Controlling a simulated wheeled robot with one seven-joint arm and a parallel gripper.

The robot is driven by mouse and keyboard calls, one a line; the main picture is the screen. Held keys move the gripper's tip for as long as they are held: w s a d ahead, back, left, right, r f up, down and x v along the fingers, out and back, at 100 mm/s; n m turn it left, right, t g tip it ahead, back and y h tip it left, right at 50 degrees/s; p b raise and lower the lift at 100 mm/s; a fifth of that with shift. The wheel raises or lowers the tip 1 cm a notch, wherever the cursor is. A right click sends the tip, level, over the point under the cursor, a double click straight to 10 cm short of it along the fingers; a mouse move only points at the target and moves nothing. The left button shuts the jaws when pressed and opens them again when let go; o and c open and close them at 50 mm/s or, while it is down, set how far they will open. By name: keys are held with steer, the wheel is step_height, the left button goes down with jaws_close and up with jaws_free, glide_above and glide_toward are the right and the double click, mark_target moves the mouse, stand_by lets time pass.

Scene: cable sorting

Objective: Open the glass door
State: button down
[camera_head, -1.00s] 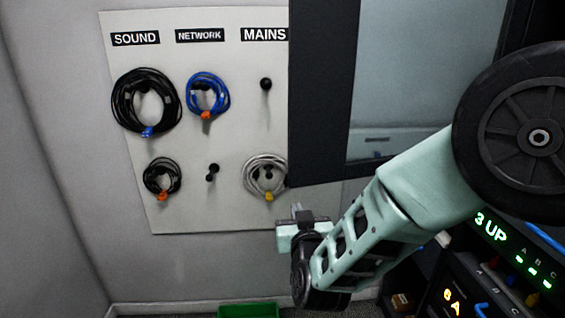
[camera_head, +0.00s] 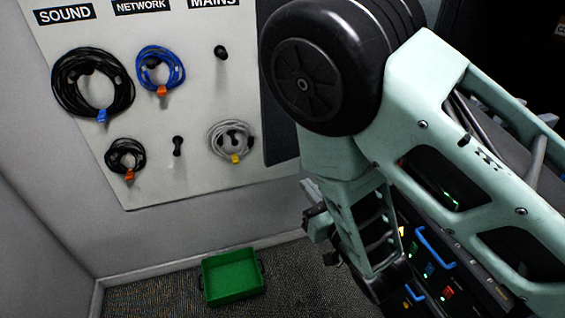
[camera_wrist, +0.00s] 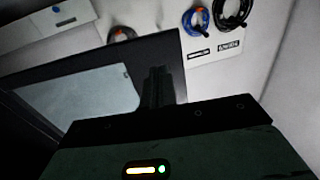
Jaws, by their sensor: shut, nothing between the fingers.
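The glass door has a dark frame and a pale grey pane (camera_wrist: 78,102), seen in the wrist view. It stands out in front of the wall panel. In the head view only a dark strip of its frame (camera_head: 278,128) shows, left of my arm, which hides the rest. My gripper (camera_head: 316,222) is low beside the equipment rack, partly hidden by my arm. In the wrist view my shut, empty fingers (camera_wrist: 158,86) overlap the right end of the door frame. I cannot tell whether they touch it.
A white board (camera_head: 100,165) on the wall holds coiled cables on pegs. A green bin (camera_head: 232,278) sits on the carpet below. The equipment rack (camera_head: 430,265) with blue handles and lights is at the right, behind my arm. The floor around the bin is clear.

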steer(key=shift+w+a+f+b, duration=0.2)
steer(key=shift+w+b, duration=0.15)
steer(key=shift+b, duration=1)
steer(key=shift+w+a+f+b, duration=0.2)
steer(key=shift+w+b, duration=0.15)
steer(key=shift+b, duration=1)
steer(key=b, duration=0.3)
steer(key=shift+w, duration=0.2)
